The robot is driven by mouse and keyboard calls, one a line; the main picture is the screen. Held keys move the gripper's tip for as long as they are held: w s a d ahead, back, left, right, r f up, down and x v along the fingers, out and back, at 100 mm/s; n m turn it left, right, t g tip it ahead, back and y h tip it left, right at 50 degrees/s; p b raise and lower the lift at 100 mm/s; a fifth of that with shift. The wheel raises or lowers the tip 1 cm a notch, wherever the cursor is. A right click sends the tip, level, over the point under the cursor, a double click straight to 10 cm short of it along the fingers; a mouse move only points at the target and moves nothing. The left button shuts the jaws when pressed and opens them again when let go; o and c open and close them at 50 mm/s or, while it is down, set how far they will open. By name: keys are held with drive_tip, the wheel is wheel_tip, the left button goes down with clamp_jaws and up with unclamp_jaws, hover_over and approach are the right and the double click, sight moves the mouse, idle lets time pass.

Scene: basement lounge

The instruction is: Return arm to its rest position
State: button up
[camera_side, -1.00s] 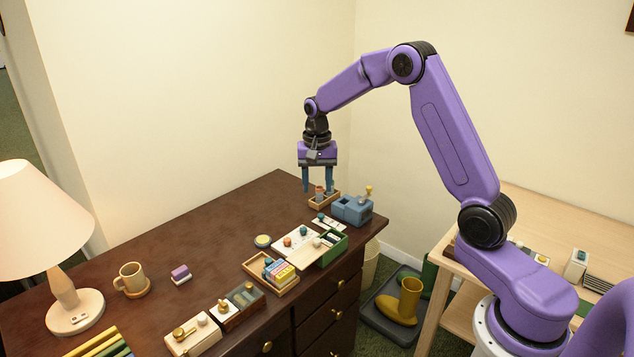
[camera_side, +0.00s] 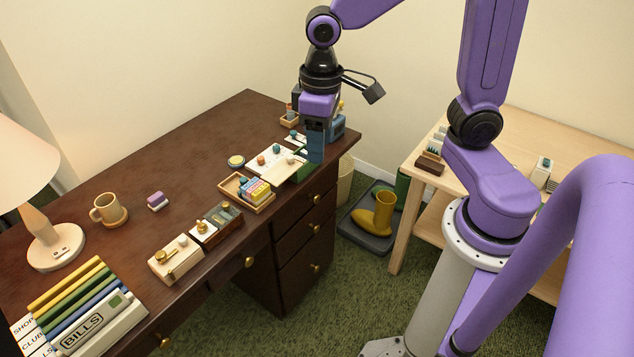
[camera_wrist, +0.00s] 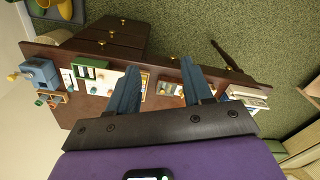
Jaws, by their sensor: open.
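My gripper (camera_side: 315,145) is purple with blue fingers. In the side view it hangs above the right part of the dark wooden desk (camera_side: 190,140), seen edge-on, so one finger hides the other. In the wrist view my gripper (camera_wrist: 164,75) shows its two blue fingers well apart, with nothing between them. The fingers point down over the desk's drawer-side edge. They hide part of the blue sharpener-like block (camera_side: 338,127) and the green box (camera_side: 303,172) in the side view.
On the desk stand a lamp (camera_side: 52,240), a mug (camera_side: 108,209), a wooden tray (camera_side: 232,189) of coloured blocks and a row of binders (camera_side: 95,318). A light wood table (camera_side: 411,205) stands at right.

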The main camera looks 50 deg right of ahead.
drive_tip(key=s+d+n, duration=0.2)
drive_tip(key=s+n, duration=0.6)
drive_tip(key=s, duration=0.7)
drive_tip(key=shift+s+d+f, duration=0.15)
drive_tip(key=shift+d+f, duration=0.1)
drive_tip(key=shift+f, duration=0.1)
idle(0.6)
